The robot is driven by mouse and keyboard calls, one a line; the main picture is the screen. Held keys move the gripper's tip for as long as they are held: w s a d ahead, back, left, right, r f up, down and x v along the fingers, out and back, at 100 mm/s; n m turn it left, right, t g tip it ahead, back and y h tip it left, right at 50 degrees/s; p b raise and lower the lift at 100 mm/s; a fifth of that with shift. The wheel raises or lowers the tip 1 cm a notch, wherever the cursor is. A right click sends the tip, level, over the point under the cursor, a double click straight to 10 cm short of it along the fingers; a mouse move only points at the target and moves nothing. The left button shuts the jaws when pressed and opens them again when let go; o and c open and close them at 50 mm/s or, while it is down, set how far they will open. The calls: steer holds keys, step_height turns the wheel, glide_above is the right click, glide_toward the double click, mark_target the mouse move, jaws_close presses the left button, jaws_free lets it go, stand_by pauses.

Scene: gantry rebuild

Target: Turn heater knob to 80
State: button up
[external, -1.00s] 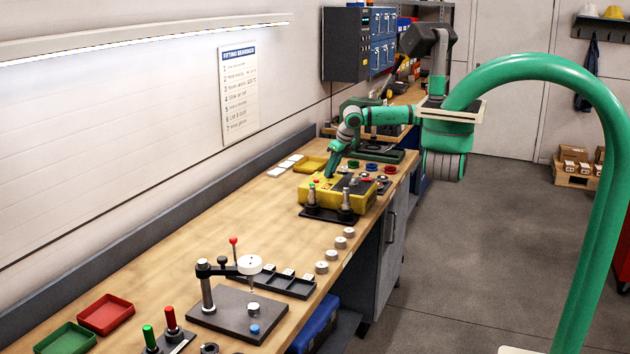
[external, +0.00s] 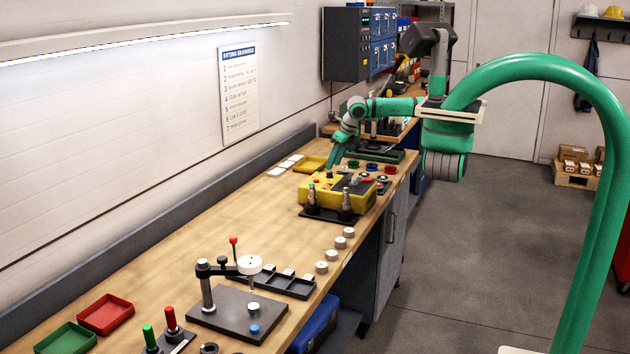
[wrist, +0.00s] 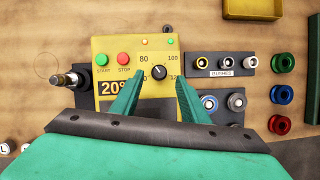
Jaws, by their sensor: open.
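The heater is a yellow box (external: 325,196) on the bench in the external view. Its panel (wrist: 138,50) fills the middle of the wrist view. The black heater knob (wrist: 159,73) has a white pointer mark that points to the upper left, toward the 80 label. Labels 80 and 100 are readable around it; others are partly covered by my fingers. A display (wrist: 113,87) reads "20" with its right part hidden. My gripper (wrist: 155,84) is open, its two green fingers apart on either side of the knob.
Green and red buttons (wrist: 113,59) sit left of the knob on the panel. A bushes rack (wrist: 224,63) and several coloured rings (wrist: 284,93) lie to the right. Dark posts (external: 345,205) stand before the heater. A yellow tray (wrist: 265,8) lies beyond.

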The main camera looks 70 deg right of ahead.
steer(key=v, duration=0.6)
steer(key=shift+r, duration=0.25)
steer(key=shift+a, duration=0.1)
